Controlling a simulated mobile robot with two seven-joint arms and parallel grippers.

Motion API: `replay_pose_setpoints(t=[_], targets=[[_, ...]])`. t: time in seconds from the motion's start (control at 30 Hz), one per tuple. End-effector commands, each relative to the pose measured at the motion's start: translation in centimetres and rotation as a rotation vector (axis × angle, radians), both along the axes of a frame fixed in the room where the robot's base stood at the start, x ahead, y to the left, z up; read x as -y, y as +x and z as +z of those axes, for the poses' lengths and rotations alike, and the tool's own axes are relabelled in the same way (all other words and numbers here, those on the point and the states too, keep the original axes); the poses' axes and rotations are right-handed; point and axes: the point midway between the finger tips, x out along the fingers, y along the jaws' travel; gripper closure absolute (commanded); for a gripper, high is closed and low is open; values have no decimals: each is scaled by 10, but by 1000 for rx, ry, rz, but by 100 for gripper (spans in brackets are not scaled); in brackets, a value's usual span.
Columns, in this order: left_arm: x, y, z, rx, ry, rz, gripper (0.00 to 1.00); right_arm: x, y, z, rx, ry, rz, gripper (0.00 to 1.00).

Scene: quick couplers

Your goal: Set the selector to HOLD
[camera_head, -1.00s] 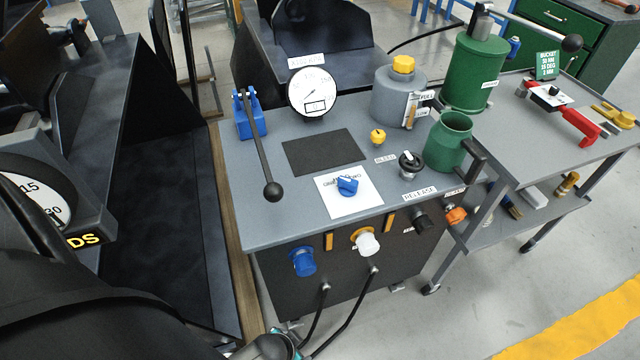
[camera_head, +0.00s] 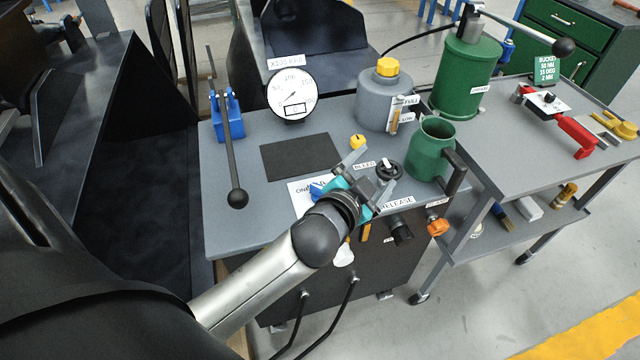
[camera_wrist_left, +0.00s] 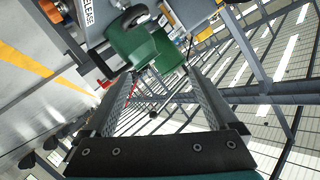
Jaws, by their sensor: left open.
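The selector is probably the blue knob (camera_head: 316,191) on a white plate (camera_head: 298,200) on the bench top. My left gripper and wrist hide much of the plate, and its lettering is mostly covered, so I cannot read the setting. My left gripper (camera_head: 373,163) is open and empty above the bench, just right of the blue knob. Its fingers point toward the back right, between the yellow knob (camera_head: 357,142) and the black RELEASE valve (camera_head: 389,170). In the left wrist view, the open fingers (camera_wrist_left: 163,82) have the green jug (camera_wrist_left: 145,50) ahead. My right gripper is out of view.
A black-handled lever (camera_head: 233,165) stands at the bench's left, with a round gauge (camera_head: 292,94) behind. A side cart (camera_head: 500,150) carries tools. The dark mat (camera_head: 300,157) is bare.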

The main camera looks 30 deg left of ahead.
Motion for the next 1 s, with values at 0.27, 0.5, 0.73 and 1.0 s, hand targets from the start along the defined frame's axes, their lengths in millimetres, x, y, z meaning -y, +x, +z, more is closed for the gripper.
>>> replay_pose_setpoints(t=[0.27,0.5,0.73,1.0], targets=[[72,43,117,524,298,-390,7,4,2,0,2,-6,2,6],[145,26,145,800,644,-868,7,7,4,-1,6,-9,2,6],[157,7,95,779,1023,-1367,7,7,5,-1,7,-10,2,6],[57,11,28,306,1427,-1856,7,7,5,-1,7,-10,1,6]])
